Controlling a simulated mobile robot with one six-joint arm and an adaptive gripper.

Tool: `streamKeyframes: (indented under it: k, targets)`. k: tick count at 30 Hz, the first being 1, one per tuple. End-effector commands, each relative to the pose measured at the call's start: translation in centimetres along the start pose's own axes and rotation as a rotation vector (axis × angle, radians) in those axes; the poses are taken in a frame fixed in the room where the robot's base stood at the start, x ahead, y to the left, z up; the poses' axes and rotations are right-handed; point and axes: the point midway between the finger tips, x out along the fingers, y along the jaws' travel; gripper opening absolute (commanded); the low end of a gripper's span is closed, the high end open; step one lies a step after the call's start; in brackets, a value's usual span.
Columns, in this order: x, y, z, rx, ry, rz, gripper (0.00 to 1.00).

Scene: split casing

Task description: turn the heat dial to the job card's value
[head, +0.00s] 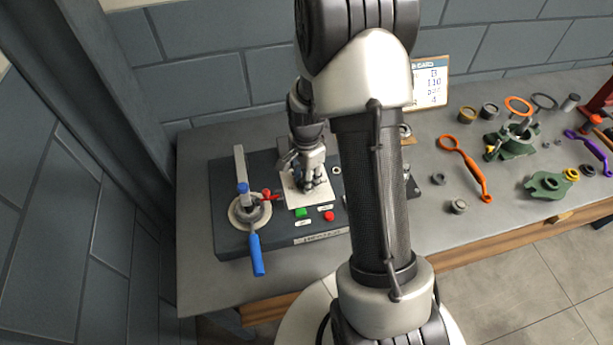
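The white dial plate (300,200) lies on top of the dark machine box (228,190), left of my arm. My gripper (312,183) points down over this plate. Its fingers cover the plate's middle, so the heat dial and its setting are hidden. I cannot tell whether the fingers touch or hold the dial. The job card (433,85) stands at the back wall, partly hidden by my arm. It shows several lines; one looks like 110, but the print is too small to be sure.
The box also carries a round fixture (249,210) with a blue handle (256,255), a small red lever (271,195), a green button (302,212) and a red button (329,216). An orange wrench (468,165) and green castings (549,185) lie on the right of the bench.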

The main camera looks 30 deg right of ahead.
Motion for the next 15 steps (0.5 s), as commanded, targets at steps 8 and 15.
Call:
streamKeyframes:
  k: [8, 15]
  targets:
    - [-0.02, -0.03, -0.01, 0.089, 0.0, -0.001, 0.06]
    - [-0.02, -0.03, -0.01, 0.108, 0.0, -0.001, 0.06]
